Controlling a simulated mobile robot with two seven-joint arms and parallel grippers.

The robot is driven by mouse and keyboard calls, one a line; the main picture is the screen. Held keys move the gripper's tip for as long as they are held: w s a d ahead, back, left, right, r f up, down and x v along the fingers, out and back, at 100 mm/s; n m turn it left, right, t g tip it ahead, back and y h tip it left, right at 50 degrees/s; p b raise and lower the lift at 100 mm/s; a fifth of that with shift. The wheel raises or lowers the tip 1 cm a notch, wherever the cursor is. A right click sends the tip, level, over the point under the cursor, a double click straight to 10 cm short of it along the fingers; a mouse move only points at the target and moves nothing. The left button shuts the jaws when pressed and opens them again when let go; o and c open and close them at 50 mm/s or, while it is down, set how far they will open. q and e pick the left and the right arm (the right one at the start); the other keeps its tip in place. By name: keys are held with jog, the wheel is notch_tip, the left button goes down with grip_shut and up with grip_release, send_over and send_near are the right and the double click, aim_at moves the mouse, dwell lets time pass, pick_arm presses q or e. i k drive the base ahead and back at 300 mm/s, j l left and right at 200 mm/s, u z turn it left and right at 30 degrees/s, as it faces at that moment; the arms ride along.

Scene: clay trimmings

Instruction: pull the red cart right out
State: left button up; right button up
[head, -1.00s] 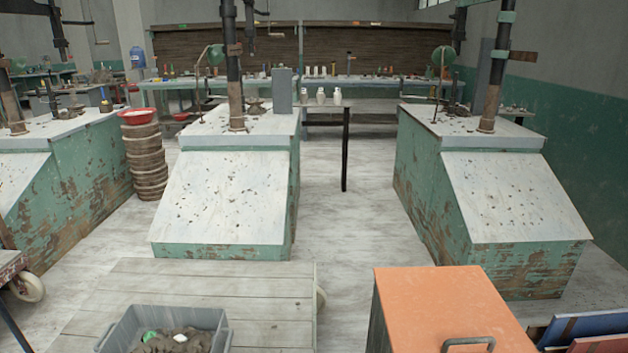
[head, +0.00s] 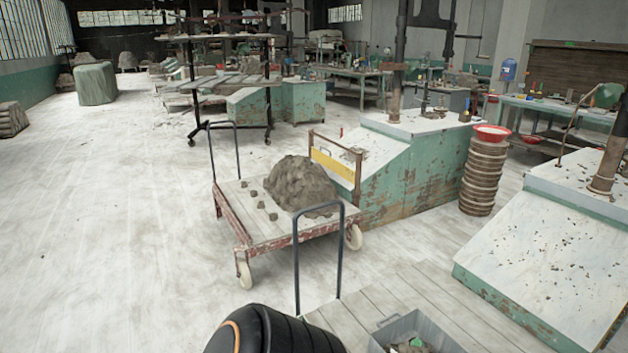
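The red cart (head: 243,228) is a low flatbed with a worn red frame, pale wheels and a dark upright push handle (head: 211,150) at its far left end. It stands on the floor in the middle of the head view. A big grey-brown clay mound (head: 300,183) and several small clay lumps (head: 262,204) lie on its deck. Its right side is close to a green bench (head: 400,185); whether they touch I cannot tell. Neither of my grippers is in view.
A wooden platform (head: 415,300) with a dark handle (head: 340,250) and a grey bin (head: 425,322) is in front of the cart. A dark wheeled rack (head: 268,90) stands behind it. A yellow panel (head: 335,166) is at its right. The floor at left is open.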

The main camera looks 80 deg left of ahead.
aim_at(296, 183)
jog(key=j+u, duration=0.1)
jog(key=u, duration=1.05)
jog(key=i+j+u, duration=0.15)
jog(key=j+u, duration=0.3)
jog(key=j, duration=0.15)
jog(key=i+j+u, duration=0.25)
jog(key=j+u, duration=0.2)
jog(key=i+j+u, duration=0.7)
jog(key=j+u, duration=0.2)
jog(key=i+j+u, duration=0.15)
jog(key=i+u, duration=0.55)
jog(key=i, duration=2.4)
jog(key=i+j+z, duration=0.1)
jog(key=i, duration=0.6)
jog(key=i+j+z, duration=0.1)
jog(key=i, duration=0.55)
jog(key=i+j+z, duration=0.15)
jog(key=i+z, duration=0.3)
jog(key=i+j+z, duration=0.3)
jog(key=z, duration=0.15)
jog(key=i+j, duration=0.05)
jog(key=i, duration=0.1)
